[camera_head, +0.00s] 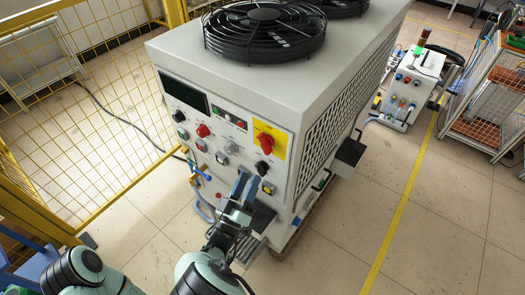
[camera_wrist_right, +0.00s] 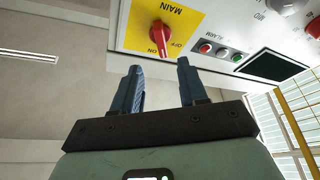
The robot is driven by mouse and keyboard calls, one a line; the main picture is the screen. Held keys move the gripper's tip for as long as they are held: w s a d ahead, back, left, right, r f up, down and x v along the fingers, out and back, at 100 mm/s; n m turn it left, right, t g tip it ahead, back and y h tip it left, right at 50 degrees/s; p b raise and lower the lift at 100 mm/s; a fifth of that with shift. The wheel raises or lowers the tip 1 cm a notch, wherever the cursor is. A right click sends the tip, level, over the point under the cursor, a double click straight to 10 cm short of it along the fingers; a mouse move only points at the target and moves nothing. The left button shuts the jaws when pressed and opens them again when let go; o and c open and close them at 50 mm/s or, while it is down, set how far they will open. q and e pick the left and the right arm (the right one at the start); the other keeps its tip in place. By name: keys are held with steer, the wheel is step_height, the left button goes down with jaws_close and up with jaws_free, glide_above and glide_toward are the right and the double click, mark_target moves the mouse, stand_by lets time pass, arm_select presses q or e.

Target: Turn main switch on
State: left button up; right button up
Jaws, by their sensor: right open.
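The main switch (camera_head: 265,140) is a red rotary knob on a yellow plate, on the front panel of the white machine. It also shows in the right wrist view (camera_wrist_right: 160,37), upside down, with MAIN, ON and OFF printed around it. My right gripper (camera_head: 242,186) is in front of the panel, below the switch in the head view. In the right wrist view, its two blue fingers (camera_wrist_right: 160,66) are apart with nothing between them, and the knob appears just beyond their tips. The gripper appears clear of the knob. My left gripper is out of the picture.
Other knobs and buttons, including a red knob (camera_head: 203,131) and a black knob (camera_head: 263,168), sit near the switch. A dark display (camera_head: 185,95) is at the panel's upper left. A yellow mesh fence (camera_head: 100,100) stands left; open floor (camera_head: 345,235) lies right.

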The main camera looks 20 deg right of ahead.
mark_target(263, 149)
steer(key=p+x, duration=0.2)
steer(key=x, duration=0.7)
steer(key=shift+w+d+r, duration=0.1)
steer(key=shift+w+d, duration=0.05)
steer(key=shift+w, duration=0.15)
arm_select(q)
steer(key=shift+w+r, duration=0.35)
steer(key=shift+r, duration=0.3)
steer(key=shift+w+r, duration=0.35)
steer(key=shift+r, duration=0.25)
arm_select(e)
jaws_close()
